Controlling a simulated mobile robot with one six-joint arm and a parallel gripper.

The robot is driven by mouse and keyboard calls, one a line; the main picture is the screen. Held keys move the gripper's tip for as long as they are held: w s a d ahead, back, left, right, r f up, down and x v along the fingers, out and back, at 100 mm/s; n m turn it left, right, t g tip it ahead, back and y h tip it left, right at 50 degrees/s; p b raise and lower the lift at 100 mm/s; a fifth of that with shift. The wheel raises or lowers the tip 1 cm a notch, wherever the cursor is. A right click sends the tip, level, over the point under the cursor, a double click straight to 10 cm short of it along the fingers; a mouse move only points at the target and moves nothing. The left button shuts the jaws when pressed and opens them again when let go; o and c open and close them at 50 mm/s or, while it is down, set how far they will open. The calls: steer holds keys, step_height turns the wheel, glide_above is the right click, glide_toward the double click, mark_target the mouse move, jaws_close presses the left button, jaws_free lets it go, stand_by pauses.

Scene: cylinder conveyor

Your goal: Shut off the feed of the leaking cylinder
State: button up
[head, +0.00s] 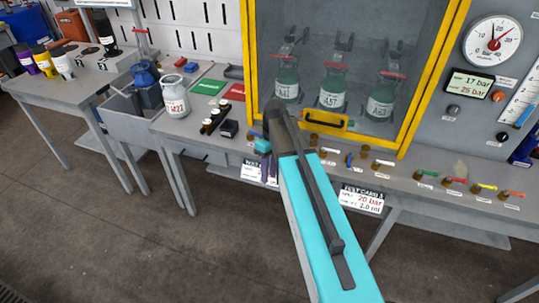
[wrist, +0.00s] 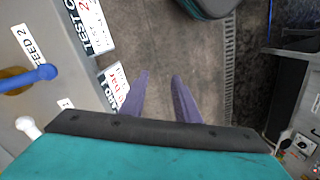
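Three green labelled cylinders stand behind glass in the yellow-framed cabinet (head: 441,68): left (head: 287,86), middle (head: 332,92) and right (head: 383,100). No leak can be made out on any of them. Small brass feed valves line the bench below, including one with a blue handle (head: 349,159) and one with a white handle (head: 384,162). The wrist view shows the blue handle (wrist: 30,78) beside a "FEED 2" label, left of my fingers, and a white handle (wrist: 28,127). My gripper (wrist: 160,80) has its purple fingers apart and empty, over the floor in front of the bench.
A gauge (head: 493,42) and a display (head: 470,83) are on the right panel. Several coloured handles, one green (head: 427,174), lie along the right bench. A white cylinder (head: 174,97) stands at left. Hanging test cards (head: 362,199) border the bench front. The floor is clear.

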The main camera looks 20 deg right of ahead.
steer(key=s+a+f+m+g, duration=0.1)
steer(key=s+f+m, duration=0.1)
steer(key=s+f, duration=0.65)
steer(key=s+a+f+m+g, duration=0.1)
steer(key=s+a+f, duration=0.1)
steer(key=s+f, duration=0.65)
steer(key=s+a+f+m+g+h, duration=0.1)
steer(key=s+f+m, duration=0.2)
steer(key=s+f, duration=1.2)
steer(key=s, duration=0.4)
steer(key=shift+f+m+h, duration=0.25)
steer(key=shift+m+h, duration=0.05)
steer(key=shift+a, duration=0.1)
